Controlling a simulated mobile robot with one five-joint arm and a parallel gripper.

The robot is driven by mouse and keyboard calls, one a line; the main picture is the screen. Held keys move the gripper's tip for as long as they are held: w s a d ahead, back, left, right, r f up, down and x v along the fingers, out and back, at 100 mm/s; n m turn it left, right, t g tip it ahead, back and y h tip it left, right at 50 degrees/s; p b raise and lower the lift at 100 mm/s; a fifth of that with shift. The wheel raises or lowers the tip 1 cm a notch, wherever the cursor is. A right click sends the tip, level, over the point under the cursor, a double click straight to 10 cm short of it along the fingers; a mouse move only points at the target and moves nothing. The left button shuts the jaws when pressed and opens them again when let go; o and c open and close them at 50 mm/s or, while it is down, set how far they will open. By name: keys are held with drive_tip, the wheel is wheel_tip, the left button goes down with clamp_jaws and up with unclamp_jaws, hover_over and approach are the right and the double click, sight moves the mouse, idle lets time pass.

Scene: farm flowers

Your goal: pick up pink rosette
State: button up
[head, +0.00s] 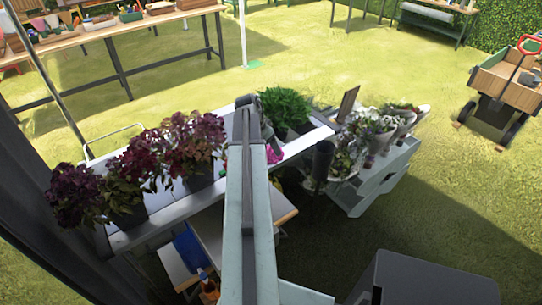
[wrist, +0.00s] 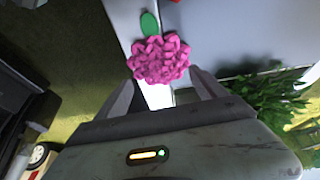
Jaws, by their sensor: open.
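The pink rosette (wrist: 158,59) is a ruffled pink bloom with a green leaf (wrist: 150,23) at its far side. In the wrist view it lies at the edge of a pale grey surface. My gripper (wrist: 162,77) is open, one finger to each side of the rosette's near part. The rosette appears just beyond and partly between the fingertips; I cannot tell whether they touch it. In the head view only a small pink patch of the rosette (head: 273,155) shows beside my arm, which hides my gripper there.
Dark red potted plants (head: 190,145) stand on the left of the grey bench (head: 150,228). A green leafy plant (head: 285,105) stands at its right end, close to my gripper's right side in the wrist view (wrist: 262,100). Flower pots crowd the stand (head: 375,185) further right.

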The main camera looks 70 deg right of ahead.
sight(271, 149)
drive_tip(key=b+x, duration=0.3)
drive_tip(key=x, duration=0.1)
drive_tip(key=shift+f, duration=0.15)
drive_tip(key=c, duration=1.4)
drive_tip(key=shift+r+p, duration=0.25)
drive_tip(key=shift+p, duration=0.05)
wheel_tip(271, 149, up, 10)
drive_tip(key=p, duration=1)
